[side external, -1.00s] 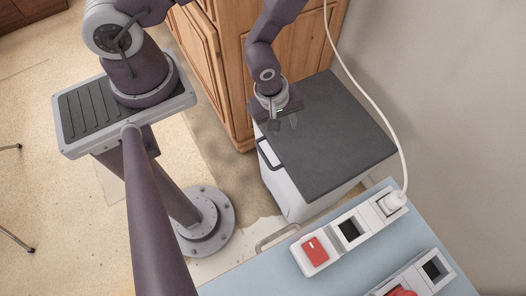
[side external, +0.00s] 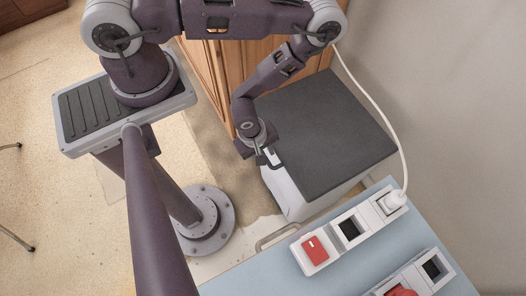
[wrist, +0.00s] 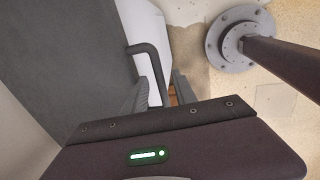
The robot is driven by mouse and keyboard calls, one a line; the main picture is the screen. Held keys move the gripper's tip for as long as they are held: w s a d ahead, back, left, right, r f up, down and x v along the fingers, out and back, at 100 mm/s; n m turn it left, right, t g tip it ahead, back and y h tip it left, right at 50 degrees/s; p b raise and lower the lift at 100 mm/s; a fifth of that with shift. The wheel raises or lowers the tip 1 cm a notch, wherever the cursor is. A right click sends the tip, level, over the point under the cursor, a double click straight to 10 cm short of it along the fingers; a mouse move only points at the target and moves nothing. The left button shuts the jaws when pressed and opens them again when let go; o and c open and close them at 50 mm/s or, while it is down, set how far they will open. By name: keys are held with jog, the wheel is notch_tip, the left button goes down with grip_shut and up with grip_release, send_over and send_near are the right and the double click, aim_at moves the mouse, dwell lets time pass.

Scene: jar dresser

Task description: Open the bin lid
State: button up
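The bin has a white body (side external: 288,196) and a flat dark grey lid (side external: 325,135), which lies shut on top. A dark bar handle (wrist: 148,56) sticks out from the bin's front side in the wrist view. In the side view my gripper (side external: 262,162) is at that front side, beside the lid's edge, and hides most of the handle. In the wrist view my gripper (wrist: 160,78) is open, its two fingers apart with the handle bar showing between them. I cannot tell whether a finger touches the bar.
A wooden cabinet (side external: 215,85) stands behind the bin. A light blue table (side external: 270,272) with a white power strip (side external: 316,255) is in front. A white cable (side external: 378,100) runs along the bin's right side. Open floor (side external: 190,160) lies left of the bin.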

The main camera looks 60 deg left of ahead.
grip_shut()
dwell(1.2)
